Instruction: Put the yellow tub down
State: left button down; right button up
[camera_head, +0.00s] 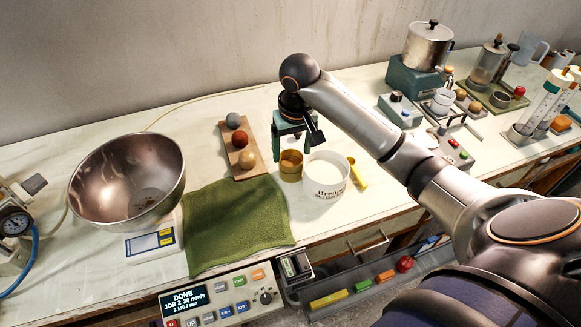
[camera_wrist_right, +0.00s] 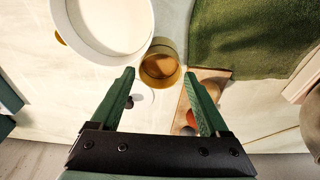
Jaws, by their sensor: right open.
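The yellow tub (camera_head: 291,168), a small mustard-coloured open cup, appears to stand upright on the white worktop between the wooden board and a larger white tub (camera_head: 328,182). My right gripper (camera_head: 292,148) is open just behind and above it, fingers pointing down. In the right wrist view the yellow tub (camera_wrist_right: 160,66) shows just beyond the gap between the open fingertips (camera_wrist_right: 160,78), with nothing gripped; I cannot tell whether a finger touches it. My left gripper is not in view.
The wooden board (camera_head: 254,168) with three balls lies left of the tub. A green cloth (camera_head: 238,222) lies in front. A yellow scoop (camera_head: 357,174) lies right of the white tub. A steel bowl (camera_head: 128,180) stands on a scale at left.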

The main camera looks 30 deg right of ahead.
aim_at(291, 164)
jog(key=shift+w+d+f, duration=0.1)
jog(key=shift+w+f, duration=0.1)
jog(key=shift+f, duration=1.35)
jog(key=shift+w+f, duration=0.2)
jog(key=shift+f, duration=1.3)
jog(key=shift+c, duration=0.3)
grip_shut()
notch_tip(291, 164, up, 10)
jog(key=s+a+r+n, duration=0.1)
jog(key=s+a+n, duration=0.1)
jog(key=s+a, duration=0.7)
jog(key=shift+s+a+n, duration=0.3)
jog(key=shift+s+n, duration=0.1)
jog(key=shift+s, duration=0.4)
